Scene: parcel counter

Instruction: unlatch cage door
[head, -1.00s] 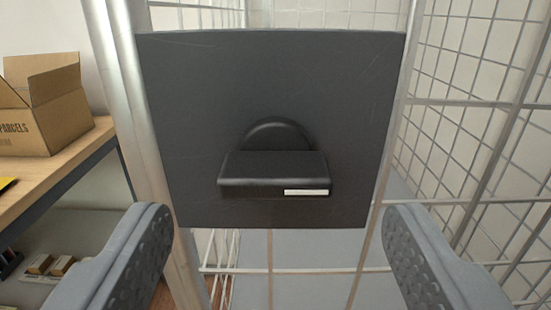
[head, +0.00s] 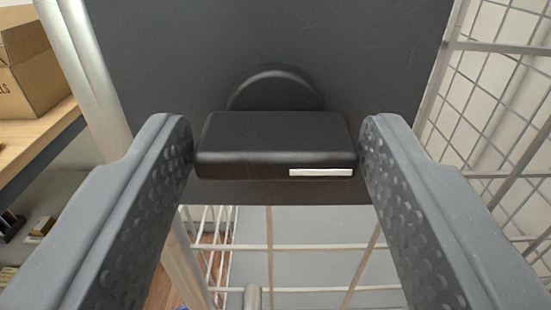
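The cage door's latch is a black block handle (head: 275,140) on a round black boss (head: 275,88), fixed to a dark grey plate (head: 170,60). A white strip (head: 320,172) marks the handle's lower right front. The handle lies level. My gripper (head: 276,148) has one grey, dimpled finger on each side of the handle. Both fingertips appear to touch its ends, so it is shut on the handle.
A pale metal post (head: 85,75) stands left of the plate. White wire mesh (head: 490,90) is at the right, and more bars show below the plate. At the left, a cardboard box (head: 35,60) stands on a wooden counter (head: 40,135).

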